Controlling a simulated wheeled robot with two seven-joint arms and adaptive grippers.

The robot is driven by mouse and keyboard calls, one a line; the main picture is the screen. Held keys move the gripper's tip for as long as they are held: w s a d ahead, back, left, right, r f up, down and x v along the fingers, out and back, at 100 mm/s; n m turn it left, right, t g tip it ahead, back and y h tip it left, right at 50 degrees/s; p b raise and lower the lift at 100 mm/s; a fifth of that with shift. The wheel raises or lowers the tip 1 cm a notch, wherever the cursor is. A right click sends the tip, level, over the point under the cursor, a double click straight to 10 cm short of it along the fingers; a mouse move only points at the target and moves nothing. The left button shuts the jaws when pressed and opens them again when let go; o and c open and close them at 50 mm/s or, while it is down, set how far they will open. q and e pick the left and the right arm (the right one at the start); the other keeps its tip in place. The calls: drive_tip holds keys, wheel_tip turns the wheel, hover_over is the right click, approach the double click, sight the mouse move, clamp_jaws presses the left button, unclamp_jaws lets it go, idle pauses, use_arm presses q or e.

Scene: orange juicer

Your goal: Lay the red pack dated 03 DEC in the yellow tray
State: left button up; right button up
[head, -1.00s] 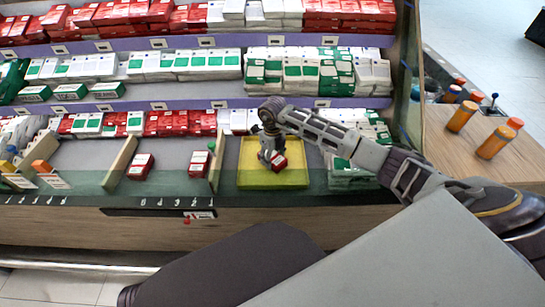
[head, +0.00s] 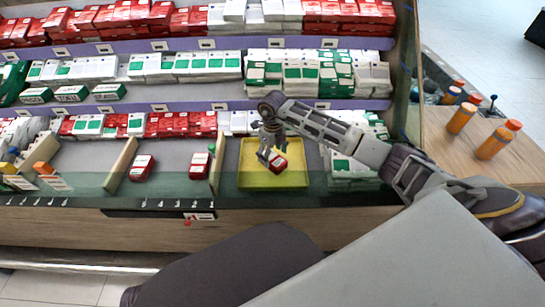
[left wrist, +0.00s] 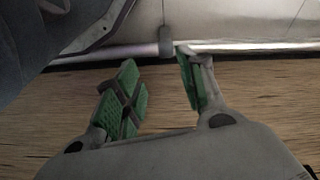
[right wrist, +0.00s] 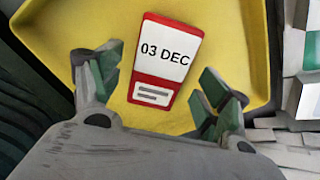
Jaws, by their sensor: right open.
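The red pack with a white label reading 03 DEC (right wrist: 165,62) lies in the yellow tray (right wrist: 80,18); the pack also shows in the head view (head: 278,164), inside the tray (head: 290,182). My right gripper (right wrist: 163,82) is open just above the pack, its green-padded fingers apart on either side, not closed on it. In the head view my right gripper (head: 268,155) is over the tray and partly overlaps the pack. My left gripper (left wrist: 158,95) is open and empty in the left wrist view, in front of a wooden surface; it is not in the head view.
Two other red packs, one on the left (head: 141,167) and one by the divider (head: 199,165), lie on the shelf left of the tray. Wooden dividers (head: 120,162) stand there. Stacked red, white and green packs fill the shelves behind. Orange bottles (head: 462,117) stand on the right counter.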

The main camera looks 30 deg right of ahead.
sight(272, 157)
wheel_tip(272, 157, up, 8)
drive_tip(key=shift+f+p, duration=0.15)
drive_tip(key=shift+p, duration=0.6)
use_arm(q)
drive_tip(key=f, duration=0.2)
drive_tip(key=shift+s+a+f+g, duration=0.3)
drive_tip(key=shift+s+f, duration=0.05)
drive_tip(key=shift+s, duration=0.05)
use_arm(e)
drive_tip(key=shift+r, duration=0.9)
